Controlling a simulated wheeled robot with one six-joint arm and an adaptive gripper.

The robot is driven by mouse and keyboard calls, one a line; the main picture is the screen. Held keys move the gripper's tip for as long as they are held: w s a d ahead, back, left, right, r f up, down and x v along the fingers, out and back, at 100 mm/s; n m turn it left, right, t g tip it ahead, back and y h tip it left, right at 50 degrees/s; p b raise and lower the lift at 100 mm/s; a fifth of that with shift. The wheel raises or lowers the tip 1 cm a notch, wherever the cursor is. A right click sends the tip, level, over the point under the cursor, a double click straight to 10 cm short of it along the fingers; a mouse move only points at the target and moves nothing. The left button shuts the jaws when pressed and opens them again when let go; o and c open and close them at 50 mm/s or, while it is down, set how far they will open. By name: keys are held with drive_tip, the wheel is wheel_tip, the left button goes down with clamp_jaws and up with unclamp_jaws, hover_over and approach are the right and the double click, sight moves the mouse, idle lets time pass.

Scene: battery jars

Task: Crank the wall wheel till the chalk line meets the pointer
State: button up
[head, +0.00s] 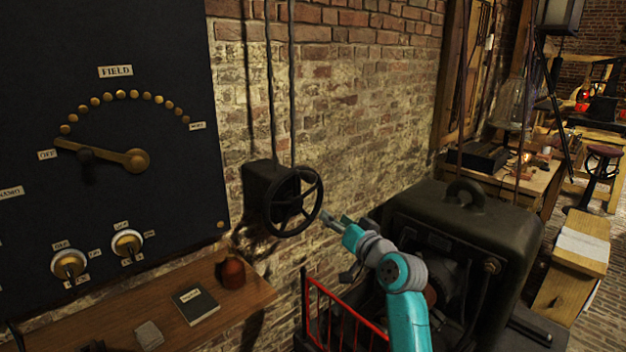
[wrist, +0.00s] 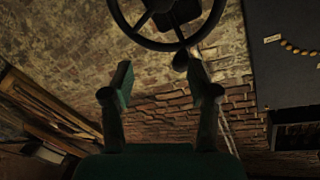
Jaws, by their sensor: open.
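The black wall wheel (head: 291,202) is mounted on a dark box (head: 262,176) fixed to the brick wall, right of the dark panel. In the wrist view the wheel's rim (wrist: 165,46) shows at the top, with a dark knob (wrist: 181,60) at its lower right. My gripper (head: 333,219) is at the right side of the wheel, close to its rim. In the wrist view my gripper (wrist: 158,82) is open, its two fingers apart with nothing between them. The knob is near the right fingertip; I cannot tell whether they touch. I cannot make out a chalk line or a pointer.
A dark panel (head: 110,220) with a brass lever and two knobs is at the left. Below it a wooden shelf (head: 130,314) holds a book and a brown pot. A large dark machine (head: 490,235) and a red railing (head: 340,312) stand close to my arm.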

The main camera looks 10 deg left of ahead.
drive_tip(key=y, duration=0.1)
approach(313, 181)
drive_tip(key=x, duration=0.2)
drive_tip(key=shift+n+g, duration=0.3)
drive_tip(key=shift+n, duration=0.1)
drive_tip(key=x, duration=1)
drive_tip(key=shift+w+r, duration=0.15)
drive_tip(key=shift+w, duration=0.1)
clamp_jaws()
